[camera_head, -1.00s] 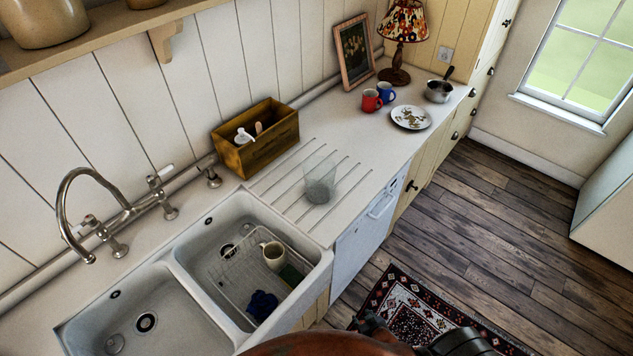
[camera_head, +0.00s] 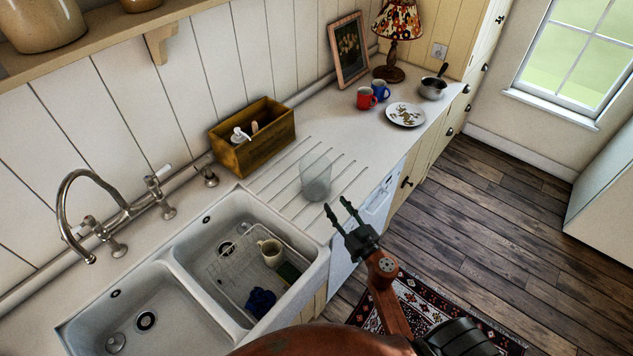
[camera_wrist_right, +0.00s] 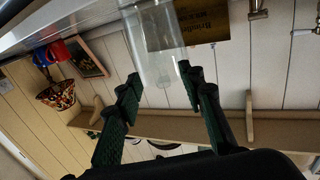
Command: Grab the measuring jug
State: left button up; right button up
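The measuring jug (camera_head: 316,178) is clear glass and stands on the grooved drainer to the right of the sink. It also shows in the right wrist view (camera_wrist_right: 152,45), beyond the fingertips and roughly between them. My right gripper (camera_head: 337,210) is open and empty, in front of the jug near the counter edge, apart from it. Its two dark fingers show spread in the right wrist view (camera_wrist_right: 162,80). My left gripper is not in view.
The double sink (camera_head: 235,258) holds a wire rack, a cream mug (camera_head: 270,251) and a blue cloth (camera_head: 261,302). A wooden box (camera_head: 252,136) stands behind the jug. Red (camera_head: 366,98) and blue (camera_head: 381,90) mugs, a plate (camera_head: 405,114) and a saucepan (camera_head: 433,87) stand farther right.

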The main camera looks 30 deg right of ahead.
aim_at(329, 195)
jog(key=w, duration=0.7)
jog(key=shift+d+f+b, duration=0.15)
jog(key=shift+f+b, duration=0.05)
jog(key=shift+b, duration=0.2)
jog(key=shift+s, duration=0.1)
jog(key=shift+c, duration=0.3)
grip_shut()
